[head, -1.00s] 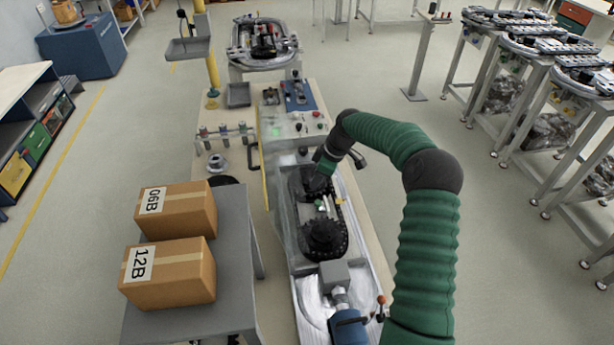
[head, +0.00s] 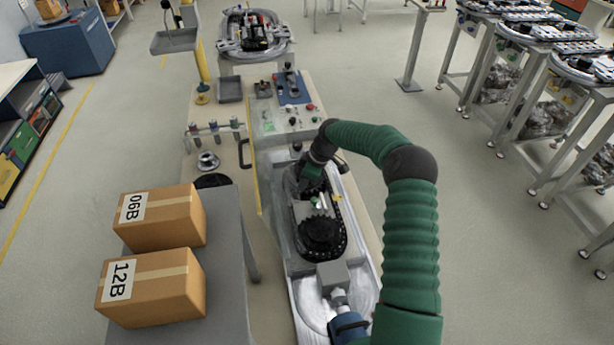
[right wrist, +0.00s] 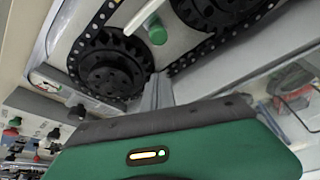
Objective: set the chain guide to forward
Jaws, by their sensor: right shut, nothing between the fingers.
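The chain unit has a large black near sprocket (head: 320,236) inside a dark chain loop. A small green-ended peg (head: 315,203) stands beside a pale bar (head: 323,201) between the sprockets; I take these for the chain guide, but cannot read its setting. In the right wrist view the green peg (right wrist: 156,31) is close above my fingers, beside a black sprocket (right wrist: 108,62). My right gripper (right wrist: 157,88) is shut and empty, its tips near the chain; contact cannot be told. In the head view my right gripper (head: 311,182) covers the far sprocket area. My left gripper is not in view.
A clear guard with a yellow edge (head: 258,178) stands left of the unit. A grey block (head: 332,277) lies in front of it. A button panel (head: 290,121) is behind. Cartons (head: 158,218) sit on a grey table at left.

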